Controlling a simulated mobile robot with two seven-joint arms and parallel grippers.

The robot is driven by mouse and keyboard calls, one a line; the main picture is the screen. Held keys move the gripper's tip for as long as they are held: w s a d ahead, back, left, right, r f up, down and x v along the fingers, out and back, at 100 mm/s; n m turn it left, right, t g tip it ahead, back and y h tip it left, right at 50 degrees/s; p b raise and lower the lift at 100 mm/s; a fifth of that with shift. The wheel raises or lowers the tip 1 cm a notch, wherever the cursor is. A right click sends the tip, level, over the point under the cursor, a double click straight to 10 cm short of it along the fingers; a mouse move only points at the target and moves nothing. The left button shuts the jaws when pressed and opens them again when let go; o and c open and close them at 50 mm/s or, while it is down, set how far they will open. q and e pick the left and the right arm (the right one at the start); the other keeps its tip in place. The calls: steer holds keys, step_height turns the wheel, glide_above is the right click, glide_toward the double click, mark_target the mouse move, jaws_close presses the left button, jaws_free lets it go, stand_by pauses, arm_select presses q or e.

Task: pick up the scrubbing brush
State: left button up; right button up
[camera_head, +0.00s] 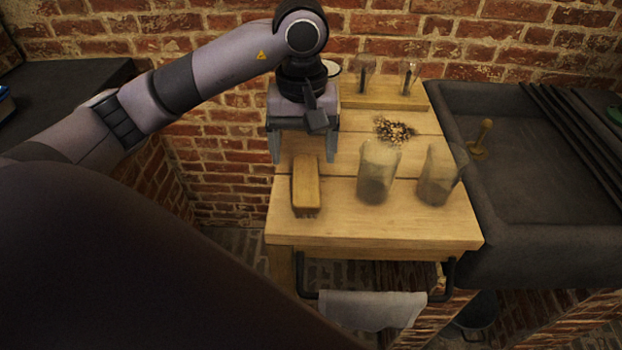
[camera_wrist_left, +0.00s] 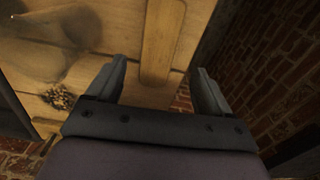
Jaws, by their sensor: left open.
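The scrubbing brush (camera_head: 306,184) is a wooden block lying lengthwise near the left edge of the wooden table, its dark bristles just showing at the near end. In the left wrist view the brush (camera_wrist_left: 161,40) lies ahead, between the lines of the two fingers. My left gripper (camera_head: 304,158) is open and empty, its fingers pointing down above the far end of the brush. In the left wrist view its fingers (camera_wrist_left: 160,92) are spread wide, with nothing between them. My right gripper is not in view.
Two cloudy glass jars (camera_head: 378,174) (camera_head: 437,176) stand right of the brush. A pile of small bits (camera_head: 394,130) lies behind them. A raised board (camera_head: 384,95) with small glasses is at the back. A dark stone sink (camera_head: 540,150) adjoins on the right. A cloth (camera_head: 370,309) hangs in front.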

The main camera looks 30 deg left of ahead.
mark_target(306, 177)
arm_select(q)
steer(key=f, duration=0.4)
steer(key=f+p, duration=0.1)
steer(key=f, duration=0.1)
steer(key=shift+s+d+f, duration=0.15)
steer(key=shift+d+f, duration=0.15)
steer(key=shift+d, duration=0.05)
steer(key=c, duration=1.1)
steer(key=shift+r, duration=0.1)
step_height(306, 177, up, 8)
steer(key=shift+r, duration=0.2)
step_height(306, 177, up, 12)
steer(key=p, duration=0.2)
steer(key=shift+f, duration=0.25)
